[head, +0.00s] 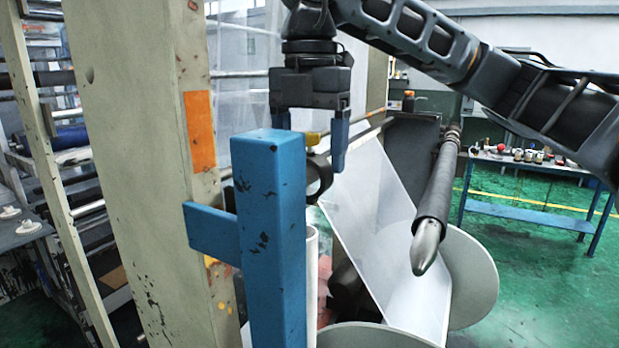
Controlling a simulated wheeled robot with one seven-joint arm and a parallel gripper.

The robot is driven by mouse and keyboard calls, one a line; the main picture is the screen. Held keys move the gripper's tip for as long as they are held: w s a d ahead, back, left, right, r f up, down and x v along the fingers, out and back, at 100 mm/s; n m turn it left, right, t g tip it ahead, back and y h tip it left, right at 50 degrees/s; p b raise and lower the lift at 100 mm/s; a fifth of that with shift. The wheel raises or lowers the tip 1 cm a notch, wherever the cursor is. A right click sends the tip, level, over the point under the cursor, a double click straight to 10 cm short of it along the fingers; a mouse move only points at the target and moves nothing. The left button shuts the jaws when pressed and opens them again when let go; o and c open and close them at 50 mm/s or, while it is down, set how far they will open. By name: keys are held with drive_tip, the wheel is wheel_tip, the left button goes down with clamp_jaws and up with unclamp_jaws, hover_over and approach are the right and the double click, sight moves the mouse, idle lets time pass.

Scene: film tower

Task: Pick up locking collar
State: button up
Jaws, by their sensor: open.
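The locking collar appears to be the dark ring (322,178) just right of the blue post (278,230), with a small yellow part (312,139) above it. Its left side is hidden by the post, so I cannot tell how it is held there. My gripper (312,152) points down above the ring, with its blue-tipped fingers spread. The right finger reaches down beside the ring's upper right. The left finger's lower end is hidden behind the post. The yellow part shows between the fingers; I cannot see contact.
A beige column (140,150) with an orange patch stands left of the post. A dark, metal-tipped shaft (436,200) juts forward at right, near a white sheet (375,205) and rolls. A blue bench (525,205) with small items stands farther right on green floor.

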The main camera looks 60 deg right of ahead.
clamp_jaws()
idle(0.8)
drive_tip(key=shift+r, duration=0.25)
idle(0.5)
drive_tip(key=shift+d, duration=0.15)
